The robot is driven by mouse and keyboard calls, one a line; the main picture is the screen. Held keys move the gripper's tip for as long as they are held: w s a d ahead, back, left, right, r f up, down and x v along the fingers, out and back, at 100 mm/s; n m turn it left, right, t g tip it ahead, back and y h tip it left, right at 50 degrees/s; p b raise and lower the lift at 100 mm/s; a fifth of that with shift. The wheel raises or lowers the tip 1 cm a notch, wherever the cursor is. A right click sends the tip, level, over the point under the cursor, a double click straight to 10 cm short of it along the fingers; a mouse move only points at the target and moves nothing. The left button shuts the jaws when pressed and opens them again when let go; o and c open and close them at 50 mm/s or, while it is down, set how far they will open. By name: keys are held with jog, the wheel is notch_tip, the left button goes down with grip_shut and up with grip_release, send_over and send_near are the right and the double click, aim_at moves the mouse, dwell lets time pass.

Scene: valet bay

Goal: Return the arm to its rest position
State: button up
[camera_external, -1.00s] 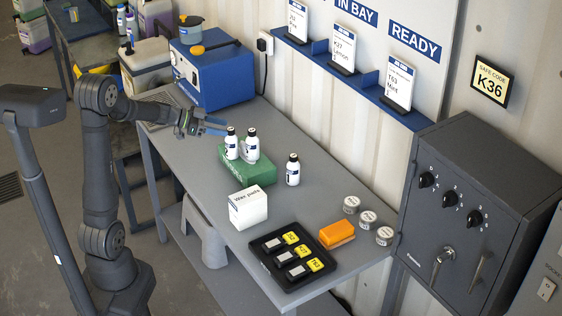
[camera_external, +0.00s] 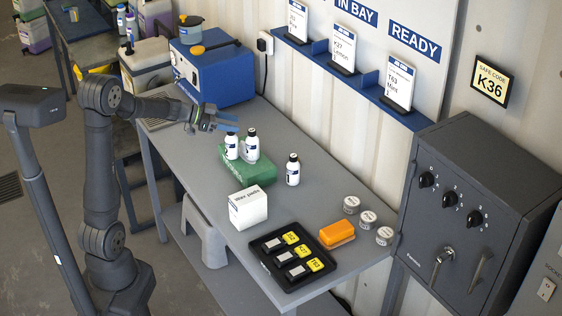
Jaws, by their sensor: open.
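My gripper (camera_external: 231,122) is open and empty, with blue-tipped fingers, raised near the back of the grey bench (camera_external: 318,188). My arm reaches in from the left, with its forearm roughly level. Two small white bottles with black caps, a left one (camera_external: 231,146) and a right one (camera_external: 252,147), stand on a green box (camera_external: 262,174). In the picture the fingers are just above the left bottle's cap; I cannot tell the exact gap. A third bottle (camera_external: 293,171) stands on the bench to the right of the box.
A blue machine (camera_external: 214,75) stands at the bench's back left. A white carton (camera_external: 248,208), black key tray (camera_external: 268,270), orange block (camera_external: 337,234) and several small tins (camera_external: 368,220) occupy the front. A grey safe (camera_external: 440,170) stands right. A blue card shelf (camera_external: 390,101) lines the wall.

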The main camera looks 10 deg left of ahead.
notch_tip(320, 180, down, 2)
jog(key=shift+f, duration=0.1)
jog(key=shift+s+a, duration=0.1)
jog(key=shift+a, duration=0.6)
jog(key=v, duration=1.1)
jog(key=x, duration=1.3)
jog(key=shift+s, duration=0.2)
notch_tip(320, 180, up, 5)
jog(key=shift+s+f, duration=0.15)
jog(key=s+d+r, duration=0.6)
jog(key=s+d, duration=0.1)
jog(key=s, duration=0.3)
jog(key=s+d+f+m+g, duration=0.1)
jog(key=s+d+f, duration=0.2)
jog(key=s+d, duration=0.4)
jog(key=s+d+f+g, duration=0.1)
jog(key=s+d+f, duration=0.2)
jog(key=s+d, duration=0.35)
jog(key=w+f, duration=0.5)
jog(key=w, duration=0.4)
